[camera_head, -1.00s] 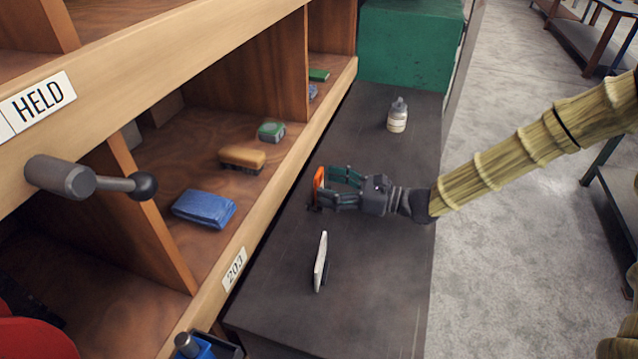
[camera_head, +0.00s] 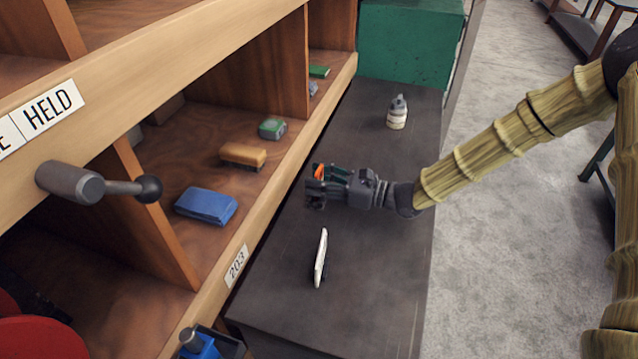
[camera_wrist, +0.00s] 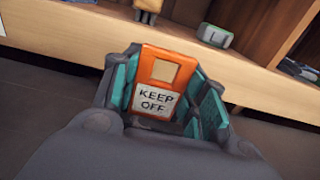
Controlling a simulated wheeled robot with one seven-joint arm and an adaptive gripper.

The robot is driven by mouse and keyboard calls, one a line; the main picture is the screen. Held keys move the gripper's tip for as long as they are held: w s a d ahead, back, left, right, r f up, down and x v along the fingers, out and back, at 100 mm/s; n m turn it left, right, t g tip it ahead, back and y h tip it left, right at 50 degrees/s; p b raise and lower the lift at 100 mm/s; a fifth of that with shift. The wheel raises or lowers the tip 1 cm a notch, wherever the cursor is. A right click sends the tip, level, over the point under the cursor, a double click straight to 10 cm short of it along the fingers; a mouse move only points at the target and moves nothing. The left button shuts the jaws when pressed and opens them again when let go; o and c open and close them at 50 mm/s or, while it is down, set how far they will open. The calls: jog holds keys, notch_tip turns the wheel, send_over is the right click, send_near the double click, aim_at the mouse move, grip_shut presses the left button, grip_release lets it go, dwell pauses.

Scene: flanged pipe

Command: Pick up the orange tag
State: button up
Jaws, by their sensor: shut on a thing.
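The orange tag (camera_wrist: 160,82) stands between the teal-padded fingers of my gripper (camera_wrist: 165,100) in the wrist view. It carries a white label reading KEEP OFF and a tan square above it. In the head view my gripper (camera_head: 318,186) is over the dark bench top beside the shelf, shut on the tag, and only a small orange part of the tag (camera_head: 320,171) shows past the fingers. Whether the tag's lower edge touches the bench is hidden.
A white card (camera_head: 320,257) stands on the dark bench (camera_head: 375,270) nearer the front. A small bottle (camera_head: 397,112) stands farther back, before a green box (camera_head: 410,45). The wooden shelf (camera_head: 270,210) on the left holds a blue cloth (camera_head: 206,205) and a brush (camera_head: 243,155).

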aim_at(321, 171)
jog(key=shift+r+b, duration=0.3)
jog(key=shift+r, duration=0.1)
notch_tip(321, 171, up, 2)
jog(key=shift+r+b, duration=0.1)
jog(key=shift+b, duration=0.55)
jog(key=s+d+r+b, duration=0.1)
jog(key=s+d+b, duration=0.2)
jog(key=s+d, duration=0.4)
jog(key=shift+s+d+r+b, duration=0.15)
jog(key=shift+s+r+b, duration=0.2)
jog(key=shift+s, duration=3.35)
